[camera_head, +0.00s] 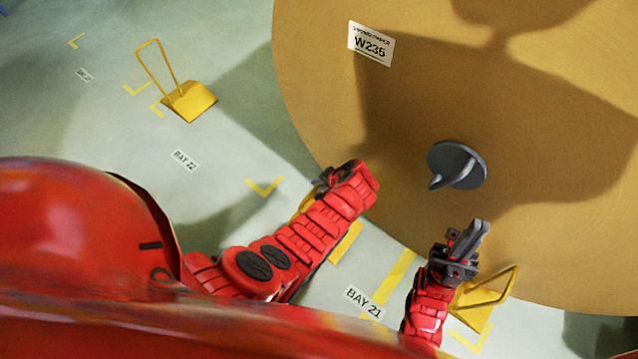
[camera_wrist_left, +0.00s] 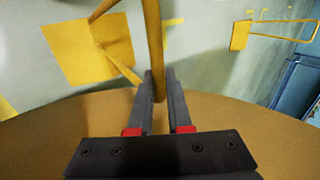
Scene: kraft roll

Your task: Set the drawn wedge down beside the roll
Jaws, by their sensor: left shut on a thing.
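The wedge is a yellow block (camera_wrist_left: 88,48) with a tubular yellow handle. In the left wrist view my left gripper (camera_wrist_left: 160,92) is shut on the handle, with the block beyond the fingertips. In the head view my left gripper (camera_head: 328,178) is beside the roll's lower left edge and mostly hides the wedge; a bit of yellow handle (camera_head: 306,203) shows. I cannot tell whether the block touches the floor. The big brown roll (camera_head: 320,90) has a W235 label and a grey core plug. My right gripper (camera_head: 476,238) is in front of the roll's face; its jaw opening is unclear.
Another yellow wedge (camera_head: 480,308) stands by the roll's bottom edge, close to my right gripper. A further wedge (camera_head: 190,100) stands on open floor at the upper left. Yellow floor marks and the BAY 21 label (camera_head: 363,301) lie between my arms. Floor around BAY 22 (camera_head: 185,160) is clear.

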